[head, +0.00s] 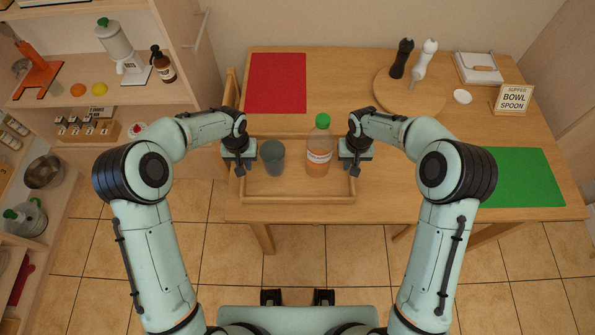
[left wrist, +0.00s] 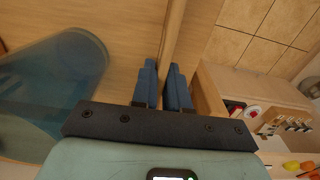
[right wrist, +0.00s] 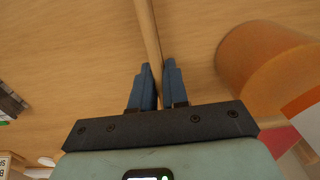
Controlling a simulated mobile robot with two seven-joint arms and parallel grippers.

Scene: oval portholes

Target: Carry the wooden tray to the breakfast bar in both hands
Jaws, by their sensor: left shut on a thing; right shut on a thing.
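The wooden tray (head: 300,198) is over the left front part of a wooden table; I cannot tell whether it rests on it or hangs just above. A blue-grey cup (head: 272,157) and an orange bottle with a green cap (head: 319,150) stand upright in it. My left gripper (head: 241,167) is shut on the tray's left wall, and my right gripper (head: 354,167) is shut on its right wall. Each wrist view shows the wall between blue fingers, at the left gripper (left wrist: 163,78) and the right gripper (right wrist: 159,78). The fingers hide part of each wall.
The table (head: 420,195) holds a red mat (head: 276,83), a green mat (head: 522,177), a round board (head: 385,95) with two mills, a small white bowl (head: 462,97) and a sign (head: 513,99). A chair (head: 231,88) stands at its left. Shelves (head: 120,92) are further left.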

